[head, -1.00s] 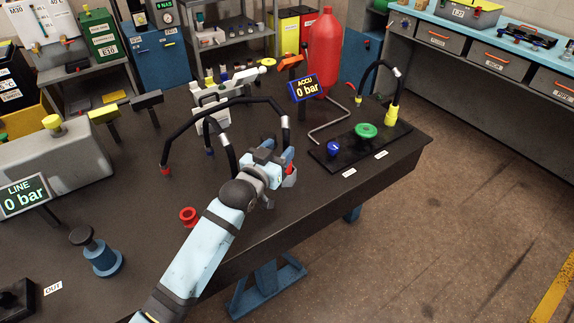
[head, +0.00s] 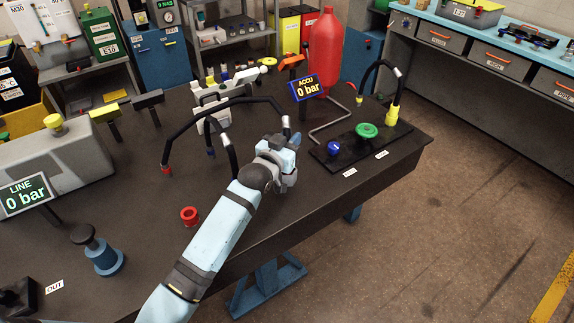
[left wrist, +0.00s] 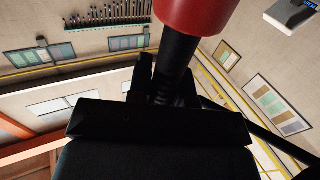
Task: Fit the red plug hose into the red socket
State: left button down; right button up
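My left gripper (head: 284,172) is over the right part of the table, at the near end of a long black hose (head: 240,100) with a silver collar. In the left wrist view a red plug (left wrist: 195,14) is close at the top, with black hose (left wrist: 175,60) below it against the dark fingers (left wrist: 142,75). The fingers appear closed on this hose; the far finger is partly hidden. In the head view the gripper hides this plug. Another red hose end (head: 166,170) is at the left. A red ring with a dark opening (head: 189,216) sits on the table. My right gripper is out of view.
A black plate with a blue knob (head: 333,148), green wheel (head: 366,131) and yellow hose fitting (head: 392,115) lies right of the gripper. The near table edge is clear.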

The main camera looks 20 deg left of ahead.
pick_arm(q)
jog(key=shift+r, duration=0.1)
dwell(0.3)
notch_tip(320, 180, up, 20)
jog(key=shift+p, duration=0.4)
jog(key=shift+p, duration=0.4)
dwell(0.4)
